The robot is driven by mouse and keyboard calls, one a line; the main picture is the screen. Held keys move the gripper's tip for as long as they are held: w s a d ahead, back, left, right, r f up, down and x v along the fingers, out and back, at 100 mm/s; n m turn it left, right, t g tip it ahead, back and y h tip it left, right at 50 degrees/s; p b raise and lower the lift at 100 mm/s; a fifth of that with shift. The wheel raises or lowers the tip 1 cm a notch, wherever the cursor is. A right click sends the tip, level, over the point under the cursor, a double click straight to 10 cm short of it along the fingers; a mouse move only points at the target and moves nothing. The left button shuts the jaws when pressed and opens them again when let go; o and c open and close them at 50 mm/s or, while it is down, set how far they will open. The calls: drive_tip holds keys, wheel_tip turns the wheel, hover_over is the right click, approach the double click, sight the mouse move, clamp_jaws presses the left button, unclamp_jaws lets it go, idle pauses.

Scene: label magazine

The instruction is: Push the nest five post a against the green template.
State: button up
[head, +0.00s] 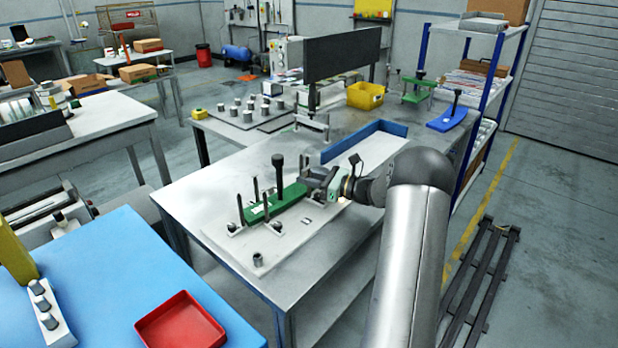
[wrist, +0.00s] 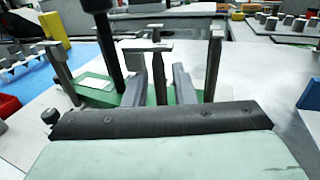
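The green template (head: 290,202) lies on a light plate on the steel table, with a tall black knob standing on it; it also shows in the wrist view (wrist: 92,97). Several dark upright posts stand around it. No label is readable, so I cannot tell for sure which is nest five post a. My gripper (head: 312,181) is low at the template's right end. In the wrist view my two grey fingers (wrist: 158,72) are apart, with a dark post (wrist: 158,88) showing between them. Another post (wrist: 213,62) stands to their right. Contact cannot be told.
The tall black knob (head: 278,163) rises close to my gripper. A blue-edged tray (head: 365,143) lies behind, and a yellow bin (head: 366,95) stands farther back. The plate's front corner carries a small metal stud (head: 258,260). The table's front left is clear.

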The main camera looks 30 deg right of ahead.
clamp_jaws()
drive_tip(key=shift+w+a, duration=0.1)
drive_tip(key=shift+w, duration=0.1)
drive_tip(key=shift+w+a+r, duration=0.1)
drive_tip(key=shift+w+r, duration=0.1)
drive_tip(key=shift+w+f, duration=0.15)
drive_tip(key=shift+w, duration=0.1)
unclamp_jaws()
drive_tip(key=shift+s, duration=0.1)
drive_tip(key=b+v, duration=0.2)
drive_tip(key=v, duration=1.5)
drive_tip(key=shift+s+b, duration=0.2)
drive_tip(key=shift+b, duration=0.15)
